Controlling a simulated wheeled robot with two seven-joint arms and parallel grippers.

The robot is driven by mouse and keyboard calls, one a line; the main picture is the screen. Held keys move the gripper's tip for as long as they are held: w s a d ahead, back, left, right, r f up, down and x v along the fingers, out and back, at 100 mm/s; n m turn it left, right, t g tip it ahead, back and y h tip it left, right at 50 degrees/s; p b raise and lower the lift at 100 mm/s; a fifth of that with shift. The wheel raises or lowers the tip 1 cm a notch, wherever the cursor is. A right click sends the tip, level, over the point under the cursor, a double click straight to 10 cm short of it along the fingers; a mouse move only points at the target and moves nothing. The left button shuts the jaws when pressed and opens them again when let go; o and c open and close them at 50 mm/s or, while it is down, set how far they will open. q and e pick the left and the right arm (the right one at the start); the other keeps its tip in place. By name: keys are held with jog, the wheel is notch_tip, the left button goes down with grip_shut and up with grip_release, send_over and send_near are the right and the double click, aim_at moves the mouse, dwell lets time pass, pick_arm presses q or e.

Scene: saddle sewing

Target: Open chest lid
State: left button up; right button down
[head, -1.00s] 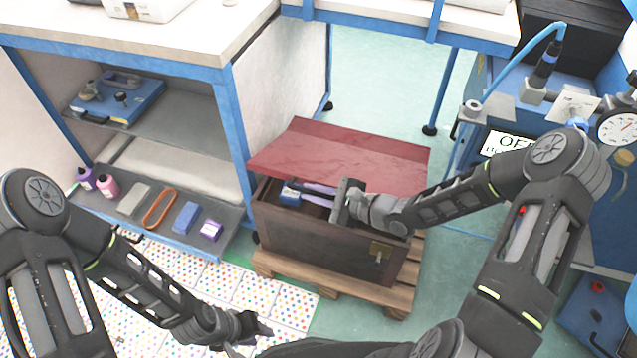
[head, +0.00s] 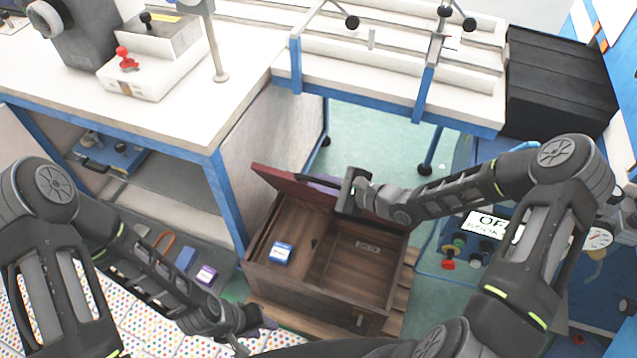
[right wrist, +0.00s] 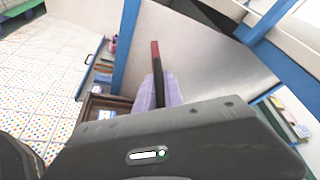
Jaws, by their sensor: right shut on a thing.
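The wooden chest (head: 330,322) stands on a pallet, and its inside is exposed from above. Its dark red lid (head: 275,179) is raised and tilted up at the rear, seen nearly edge-on. My right gripper (head: 322,183) is shut on the lid, its purple fingers beside the panel; its body hides part of the lid. In the right wrist view the lid shows as a thin red and dark edge (right wrist: 156,65) against the purple fingers. A small blue box (head: 280,253) lies in the chest's left compartment. My left gripper (head: 255,332) is open and empty, low in front of the chest.
A white-topped bench with blue legs (head: 218,195) stands left of the chest, with small items on its lower shelf (head: 140,215). A blue machine with a dial (head: 598,238) is at the right. Green floor (head: 365,140) is clear behind the chest.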

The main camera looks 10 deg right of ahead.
jog(key=shift+w+d, duration=0.25)
jog(key=shift+d, duration=0.05)
jog(key=c, duration=1.5)
grip_release()
jog(key=shift+a, duration=0.1)
jog(key=shift+o, duration=0.2)
jog(key=v, duration=0.8)
jog(key=shift+a, duration=0.1)
